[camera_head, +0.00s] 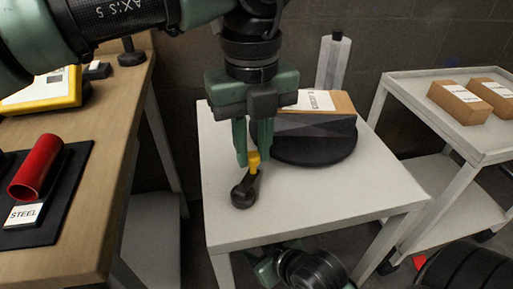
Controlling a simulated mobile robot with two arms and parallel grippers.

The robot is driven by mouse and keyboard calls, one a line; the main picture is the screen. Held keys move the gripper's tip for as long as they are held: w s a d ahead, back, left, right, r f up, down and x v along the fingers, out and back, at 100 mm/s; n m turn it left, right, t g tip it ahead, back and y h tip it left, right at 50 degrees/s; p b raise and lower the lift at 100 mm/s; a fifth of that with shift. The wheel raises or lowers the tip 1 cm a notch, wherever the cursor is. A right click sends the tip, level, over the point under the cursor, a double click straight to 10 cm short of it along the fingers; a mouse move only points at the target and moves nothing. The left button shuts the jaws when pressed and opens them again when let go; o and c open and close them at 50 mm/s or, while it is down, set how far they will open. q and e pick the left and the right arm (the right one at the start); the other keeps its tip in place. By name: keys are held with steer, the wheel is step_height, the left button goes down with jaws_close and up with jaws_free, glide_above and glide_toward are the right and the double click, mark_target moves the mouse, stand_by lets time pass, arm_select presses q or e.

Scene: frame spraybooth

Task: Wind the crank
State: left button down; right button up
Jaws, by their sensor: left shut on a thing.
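The crank (243,194) is a short black arm on the front left part of the white table, with a yellow handle (254,161) at its far end. My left gripper (253,155) points down from above and is shut on the yellow handle. Its fingers hide part of the handle. Behind and to the right of the crank, a black round turntable (315,157) carries a dark wedge-shaped block and a brown piece with a white label (310,100). My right gripper (285,270) is low, below the table's front edge, and its fingers cannot be made out.
The white table (330,210) is bare at the front right. A wooden bench (75,215) at left holds a red tube (36,167) on a black mat and a yellow device (45,95). A white cart (425,90) at right holds cardboard boxes (460,102).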

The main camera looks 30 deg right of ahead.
arm_select(q)
steer(key=shift+w+n, duration=0.1)
steer(key=shift+n, duration=0.3)
arm_select(e)
steer(key=shift+w+r, duration=0.15)
steer(key=shift+w, duration=0.1)
steer(key=shift+a, duration=0.1)
arm_select(q)
steer(key=c, duration=1.3)
jaws_free()
steer(key=shift+o, duration=0.2)
steer(key=shift+r, duration=0.25)
step_height(320, 180, up, 7)
steer(key=shift+f+p, duration=0.1)
steer(key=shift+p, duration=0.95)
steer(key=shift+r, duration=0.25)
arm_select(e)
steer(key=s+d+f+g, duration=0.1)
steer(key=s+f+g, duration=0.1)
steer(key=s, duration=0.3)
steer(key=s+d+f+g+h, duration=0.1)
steer(key=s+d+f+g, duration=0.1)
steer(key=s, duration=0.3)
steer(key=shift+s+d+g, duration=0.2)
steer(key=shift+s+g, duration=0.05)
steer(key=shift+g, duration=0.35)
